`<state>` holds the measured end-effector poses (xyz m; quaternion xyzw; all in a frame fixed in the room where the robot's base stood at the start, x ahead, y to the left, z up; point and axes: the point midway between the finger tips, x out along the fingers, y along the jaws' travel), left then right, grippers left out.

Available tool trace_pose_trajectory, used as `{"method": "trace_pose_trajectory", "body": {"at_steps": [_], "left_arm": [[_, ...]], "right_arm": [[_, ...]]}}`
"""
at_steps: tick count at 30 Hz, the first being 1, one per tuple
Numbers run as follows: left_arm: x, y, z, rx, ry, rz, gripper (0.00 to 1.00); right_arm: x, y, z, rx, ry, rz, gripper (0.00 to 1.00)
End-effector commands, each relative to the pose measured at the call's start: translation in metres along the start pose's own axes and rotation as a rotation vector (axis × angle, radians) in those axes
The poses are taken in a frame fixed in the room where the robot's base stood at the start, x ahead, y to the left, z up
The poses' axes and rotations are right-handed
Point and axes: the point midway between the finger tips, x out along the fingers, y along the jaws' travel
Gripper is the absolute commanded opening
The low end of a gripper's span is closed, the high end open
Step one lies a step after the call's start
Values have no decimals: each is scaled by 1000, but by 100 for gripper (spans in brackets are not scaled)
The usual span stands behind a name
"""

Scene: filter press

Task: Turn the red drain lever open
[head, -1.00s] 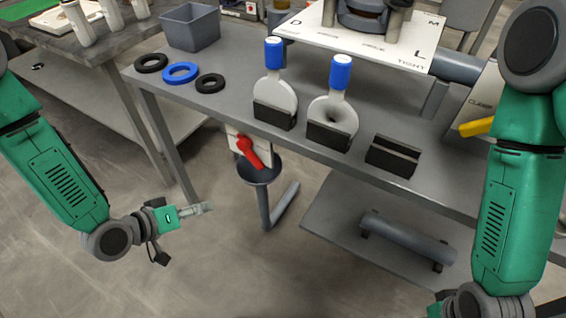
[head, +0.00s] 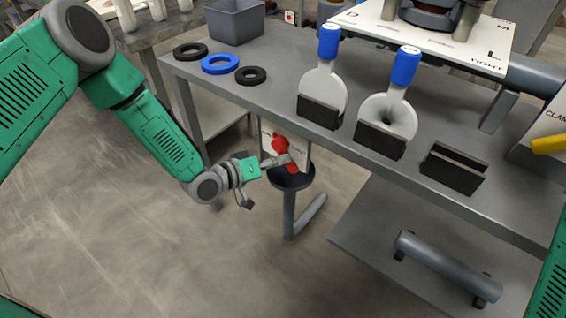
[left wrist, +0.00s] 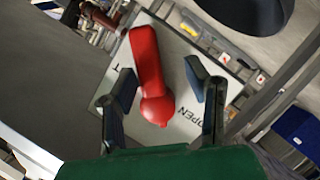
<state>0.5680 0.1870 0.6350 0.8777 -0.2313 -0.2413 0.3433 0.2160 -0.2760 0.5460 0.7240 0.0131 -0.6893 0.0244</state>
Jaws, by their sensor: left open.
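The red drain lever (head: 282,150) is on a white plate below the front edge of the grey bench, above a dark funnel. In the left wrist view the red lever (left wrist: 149,75) lies between the two fingers of my left gripper (left wrist: 160,88), which is open. The fingers stand one on each side of the lever, with gaps visible. The white plate (left wrist: 185,122) behind it bears the word OPEN, right of the lever's round hub. In the head view my left gripper (head: 278,160) reaches the lever from the left and covers part of it. My right gripper is out of view.
The grey bench (head: 290,75) overhangs the lever and carries blue-handled paddles, rings and a grey bin (head: 235,22). The dark funnel (head: 290,180) with its pipe stands just under the lever. Open floor (head: 120,230) lies to the left.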

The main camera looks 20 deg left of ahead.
Motion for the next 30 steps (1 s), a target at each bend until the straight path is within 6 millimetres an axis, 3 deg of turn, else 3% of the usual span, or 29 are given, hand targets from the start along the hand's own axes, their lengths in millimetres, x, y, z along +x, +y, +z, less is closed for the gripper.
{"method": "trace_pose_trajectory", "body": {"at_steps": [6,14,16,18,30], "left_arm": [[18,4,2,5,-2,-1,43],[17,1,0,0,-1,1,43],[17,0,0,-1,0,2,26],[16,-1,0,-2,0,2,1],[16,-2,-1,33,0,-18,0]], "right_arm": [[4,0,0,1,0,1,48],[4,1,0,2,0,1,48],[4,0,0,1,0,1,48],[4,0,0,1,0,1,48],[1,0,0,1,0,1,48]]}}
